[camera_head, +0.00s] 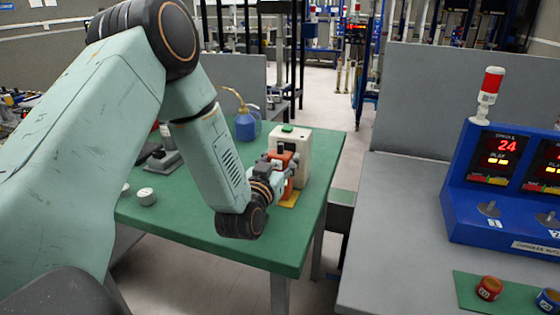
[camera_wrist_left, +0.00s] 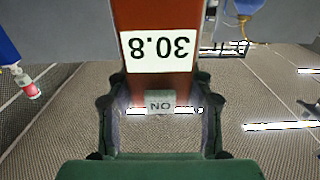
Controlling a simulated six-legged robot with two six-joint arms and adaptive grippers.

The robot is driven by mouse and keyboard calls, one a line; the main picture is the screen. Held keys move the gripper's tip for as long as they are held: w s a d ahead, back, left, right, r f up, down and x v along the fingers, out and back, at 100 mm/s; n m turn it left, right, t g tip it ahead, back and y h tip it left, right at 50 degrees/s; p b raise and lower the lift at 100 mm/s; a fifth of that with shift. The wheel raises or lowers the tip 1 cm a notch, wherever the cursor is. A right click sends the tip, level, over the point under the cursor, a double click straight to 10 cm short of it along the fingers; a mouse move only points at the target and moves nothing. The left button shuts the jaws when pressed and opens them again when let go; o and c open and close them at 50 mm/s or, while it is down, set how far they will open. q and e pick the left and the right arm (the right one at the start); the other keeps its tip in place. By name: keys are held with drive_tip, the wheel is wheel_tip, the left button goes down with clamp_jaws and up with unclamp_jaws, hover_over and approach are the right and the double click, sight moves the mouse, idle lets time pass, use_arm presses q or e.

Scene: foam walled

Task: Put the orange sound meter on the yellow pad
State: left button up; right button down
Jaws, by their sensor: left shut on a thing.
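The orange sound meter (camera_head: 291,161) is upright in my left gripper (camera_head: 279,166), at the right part of the green table. In the left wrist view, the meter (camera_wrist_left: 155,15) shows a display reading 30.8, upside down, and lies between the two fingers of my left gripper (camera_wrist_left: 160,105). The yellow pad (camera_head: 290,199) shows just below the gripper and meter, partly hidden by my wrist. I cannot tell whether the meter's base touches the pad. My right gripper is not in view.
A white box with a green button (camera_head: 304,144) stands close behind the meter. A blue bottle (camera_head: 245,126) and a white knob (camera_head: 146,196) are on the green table (camera_head: 230,240). A grey table (camera_head: 395,220) with a blue console (camera_head: 465,200) is at right, across a gap.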

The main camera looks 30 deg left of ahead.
use_arm(q)
drive_tip(key=shift+d+f, duration=0.1)
drive_tip(key=o, duration=1.3)
drive_tip(key=shift+f, duration=0.1)
drive_tip(key=shift+r, duration=0.2)
drive_tip(key=p+v, duration=0.1)
drive_tip(key=v, duration=1.1)
drive_tip(key=shift+s, duration=0.1)
